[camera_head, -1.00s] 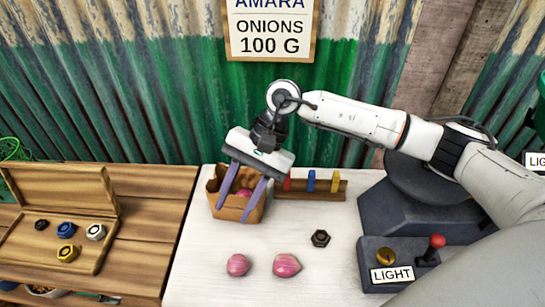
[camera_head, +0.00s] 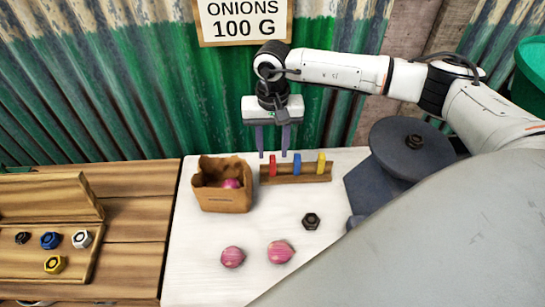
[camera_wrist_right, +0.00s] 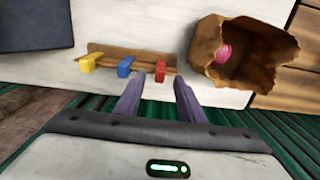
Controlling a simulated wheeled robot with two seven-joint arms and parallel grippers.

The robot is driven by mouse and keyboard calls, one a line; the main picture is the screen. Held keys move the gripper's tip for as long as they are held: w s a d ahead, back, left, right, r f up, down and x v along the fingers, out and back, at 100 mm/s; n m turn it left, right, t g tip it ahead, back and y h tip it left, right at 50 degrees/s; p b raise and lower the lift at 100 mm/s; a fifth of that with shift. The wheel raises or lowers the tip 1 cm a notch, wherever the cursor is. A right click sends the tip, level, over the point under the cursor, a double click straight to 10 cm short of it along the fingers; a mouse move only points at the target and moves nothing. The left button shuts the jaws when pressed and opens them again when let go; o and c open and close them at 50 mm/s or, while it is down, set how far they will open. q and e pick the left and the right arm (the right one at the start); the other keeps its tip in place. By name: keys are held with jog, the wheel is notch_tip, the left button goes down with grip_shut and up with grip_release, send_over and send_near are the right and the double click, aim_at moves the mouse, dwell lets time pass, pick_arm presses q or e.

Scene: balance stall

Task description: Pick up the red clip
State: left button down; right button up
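The red clip (camera_head: 272,165) stands at the left end of a wooden rack (camera_head: 296,180), beside a blue clip (camera_head: 297,163) and a yellow clip (camera_head: 321,163). In the right wrist view the red clip (camera_wrist_right: 160,71) is just beyond my fingertips, between their lines. My right gripper (camera_head: 272,156) is open and empty, fingers pointing down, above and behind the rack; it also shows in the right wrist view (camera_wrist_right: 158,88). I see no contact with the clip. My left gripper is not in view.
A paper bag (camera_head: 226,199) with an onion (camera_head: 231,184) inside stands left of the rack. Two onions, one here (camera_head: 280,252), and a dark nut (camera_head: 311,221) lie in front on the white table (camera_head: 190,270). A dark scale-like stand (camera_head: 410,150) is to the right.

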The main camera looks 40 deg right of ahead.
jog(key=shift+f, duration=1.15)
grip_shut()
jog(key=shift+r, duration=0.1)
